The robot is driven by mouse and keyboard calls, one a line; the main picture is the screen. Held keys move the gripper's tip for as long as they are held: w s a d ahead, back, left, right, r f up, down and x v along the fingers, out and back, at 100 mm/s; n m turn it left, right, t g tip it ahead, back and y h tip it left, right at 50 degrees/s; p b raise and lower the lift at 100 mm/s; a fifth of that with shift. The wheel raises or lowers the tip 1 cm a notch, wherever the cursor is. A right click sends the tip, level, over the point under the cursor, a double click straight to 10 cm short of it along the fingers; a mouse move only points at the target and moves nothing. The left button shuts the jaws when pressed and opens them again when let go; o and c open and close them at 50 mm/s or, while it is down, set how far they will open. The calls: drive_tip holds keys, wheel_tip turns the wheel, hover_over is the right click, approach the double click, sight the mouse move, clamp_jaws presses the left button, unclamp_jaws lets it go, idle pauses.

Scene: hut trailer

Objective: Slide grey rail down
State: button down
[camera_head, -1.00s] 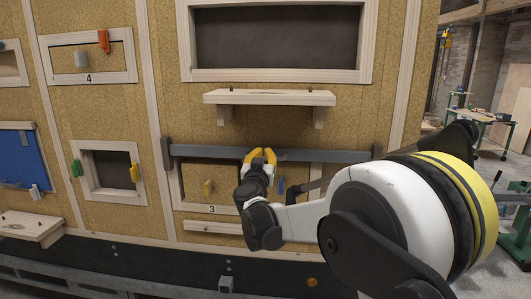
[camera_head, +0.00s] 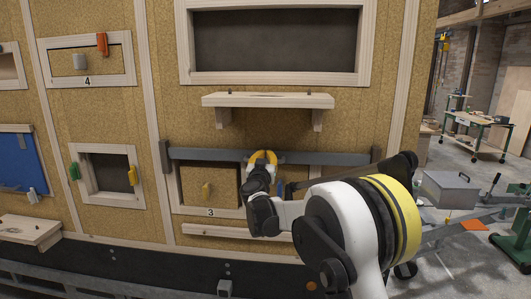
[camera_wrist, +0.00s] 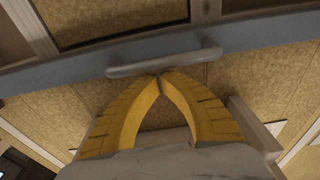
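The grey rail (camera_head: 215,154) is a long horizontal bar across the wall, running over the top of the framed opening marked 3. In the wrist view the rail (camera_wrist: 60,76) crosses behind a grey bar handle (camera_wrist: 185,60). My gripper (camera_head: 263,156) is at the middle of the rail. In the wrist view its yellow fingers (camera_wrist: 160,76) form an arch with their tips together at the handle's lower edge. I cannot tell whether the tips grip the handle or only touch it. My gripper hides part of the rail in the head view.
A wooden shelf (camera_head: 270,100) juts out above the rail. A wooden ledge (camera_head: 210,231) runs below the opening. Workbenches stand on the open floor at right.

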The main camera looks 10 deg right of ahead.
wheel_tip(320, 180, down, 4)
drive_tip(key=b, duration=0.2)
drive_tip(key=shift+f+b, duration=0.2)
drive_tip(key=shift+b, duration=0.15)
